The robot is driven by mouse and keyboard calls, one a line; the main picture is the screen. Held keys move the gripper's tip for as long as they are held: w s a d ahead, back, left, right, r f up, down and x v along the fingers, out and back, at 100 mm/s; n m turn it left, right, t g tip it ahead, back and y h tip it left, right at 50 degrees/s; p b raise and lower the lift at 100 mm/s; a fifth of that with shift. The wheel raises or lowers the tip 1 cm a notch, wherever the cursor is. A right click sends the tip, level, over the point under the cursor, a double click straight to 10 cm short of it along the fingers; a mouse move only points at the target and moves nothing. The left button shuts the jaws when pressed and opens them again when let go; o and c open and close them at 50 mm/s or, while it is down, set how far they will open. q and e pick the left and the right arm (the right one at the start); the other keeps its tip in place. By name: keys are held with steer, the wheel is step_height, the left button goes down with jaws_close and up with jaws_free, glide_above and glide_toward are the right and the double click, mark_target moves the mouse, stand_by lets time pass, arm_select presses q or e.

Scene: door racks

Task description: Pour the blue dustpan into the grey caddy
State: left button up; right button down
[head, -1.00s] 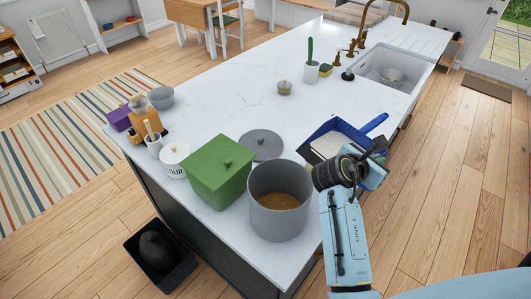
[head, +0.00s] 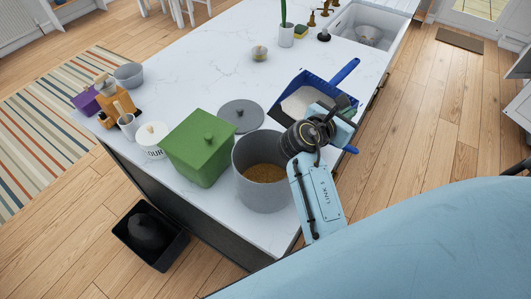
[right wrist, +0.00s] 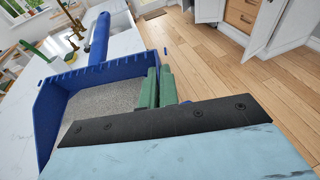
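The blue dustpan (head: 298,116) is at the right edge of the white counter, its handle pointing up and right. Pale grey granular material lies in it. In the right wrist view the dustpan (right wrist: 52,108) fills the left side. My right gripper (head: 330,113) is at its near right side; its green fingers (right wrist: 158,88) are close together against the dustpan's side, shut on a blue part mostly hidden between them. The open grey caddy (head: 262,192), round and deep with brown contents, stands upright nearer the counter's front corner, left of my right gripper. My left gripper is out of view.
A green lidded box (head: 196,152) stands left of the caddy, with a grey round lid (head: 241,116) lying behind. A flour jar (head: 152,142) and small containers line the left edge. A small pot (head: 260,53) sits farther back. The counter's middle is clear.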

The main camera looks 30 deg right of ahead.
steer(key=shift+a+r+h, duration=0.4)
steer(key=shift+a, duration=0.3)
steer(key=shift+s, duration=0.15)
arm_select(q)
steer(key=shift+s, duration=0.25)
arm_select(e)
steer(key=shift+s+a+r, duration=0.1)
steer(key=shift+a+r, duration=0.05)
steer(key=shift+a+r+t+h, duration=0.1)
steer(key=shift+a+t+h, duration=0.2)
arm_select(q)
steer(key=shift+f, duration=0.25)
arm_select(e)
steer(key=shift+a+r, duration=0.1)
steer(key=shift+r, duration=0.05)
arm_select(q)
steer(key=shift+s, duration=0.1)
arm_select(e)
steer(key=shift+s, duration=0.15)
